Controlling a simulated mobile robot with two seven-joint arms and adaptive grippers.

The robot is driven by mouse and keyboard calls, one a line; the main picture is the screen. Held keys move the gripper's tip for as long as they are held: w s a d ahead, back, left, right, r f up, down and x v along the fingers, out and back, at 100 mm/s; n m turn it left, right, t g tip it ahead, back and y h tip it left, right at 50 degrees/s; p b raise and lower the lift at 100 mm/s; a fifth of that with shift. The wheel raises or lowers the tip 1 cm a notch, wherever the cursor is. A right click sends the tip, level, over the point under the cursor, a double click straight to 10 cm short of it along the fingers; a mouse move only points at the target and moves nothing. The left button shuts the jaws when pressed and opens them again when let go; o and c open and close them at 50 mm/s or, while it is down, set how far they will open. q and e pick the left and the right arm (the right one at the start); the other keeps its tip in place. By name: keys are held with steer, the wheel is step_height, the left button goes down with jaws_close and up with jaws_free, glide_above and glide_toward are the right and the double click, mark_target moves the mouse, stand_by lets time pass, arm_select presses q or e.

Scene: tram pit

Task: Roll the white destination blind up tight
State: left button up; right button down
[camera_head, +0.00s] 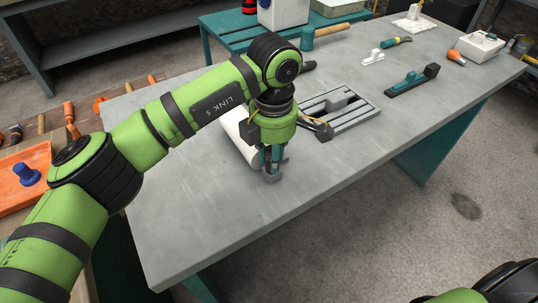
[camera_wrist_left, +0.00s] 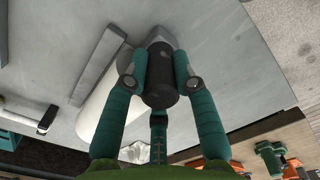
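The white blind (camera_head: 238,138) lies on the grey workbench as a pale roll, partly hidden behind my left arm. In the left wrist view the white roll (camera_wrist_left: 103,102) shows to the left of the fingers, with a grey bar beside it. My left gripper (camera_head: 271,160) points down beside the roll's near end. In the wrist view, its teal fingers (camera_wrist_left: 163,75) close on both sides of a dark cylindrical handle (camera_wrist_left: 158,88) with a grey end piece (camera_wrist_left: 160,36). How the handle joins the roll is hidden. My right gripper is out of view.
A grey slotted plate (camera_head: 345,112) lies right of my left gripper. A teal-and-black tool (camera_head: 412,81), a mallet (camera_head: 325,34), a screwdriver (camera_head: 396,42) and a white box (camera_head: 481,46) lie farther back. The bench's front area is clear. An orange tray (camera_head: 28,180) stands at left.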

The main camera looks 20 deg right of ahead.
arm_select(q)
steer(key=o, duration=0.5)
steer(key=shift+s+d+f, duration=0.15)
steer(key=shift+s, duration=0.1)
steer(key=shift+d, duration=0.1)
steer(key=shift+w+r, duration=0.1)
steer(key=shift+r, duration=0.1)
